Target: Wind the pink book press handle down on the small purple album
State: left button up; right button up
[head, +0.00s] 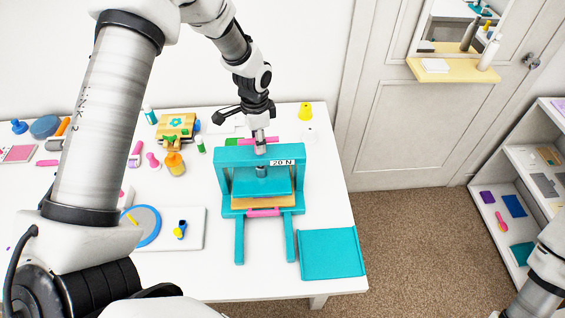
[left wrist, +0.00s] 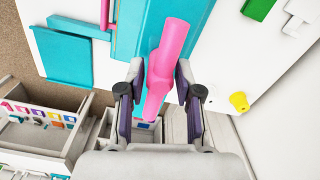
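The teal book press (head: 228,180), labelled 20 N, stands on the white table. Its pink handle (head: 272,140) is on top, partly hidden by my left gripper (head: 260,142). In the left wrist view the pink handle (left wrist: 168,60) lies slantwise between the fingers of my left gripper (left wrist: 160,88). The fingers are spread, with gaps beside the handle. The press plate (head: 272,182) is above a tan board (head: 270,201). I cannot make out the purple album in the press. My right gripper is out of view.
A teal panel (head: 332,253) lies right of the press at the table's edge. A yellow piece (head: 305,112) stands behind it. A white board (head: 195,238) and several small craft items are at left. A shelf at right holds a small purple item (head: 487,197).

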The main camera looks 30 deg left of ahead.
pick_arm(q)
jog(key=shift+r+p, duration=2.7)
jog(key=shift+r, duration=0.4)
jog(key=o, duration=0.4)
jog(key=shift+f, duration=0.1)
notch_tip(320, 180, up, 6)
jog(key=shift+r+p, duration=0.1)
jog(key=shift+p, duration=0.25)
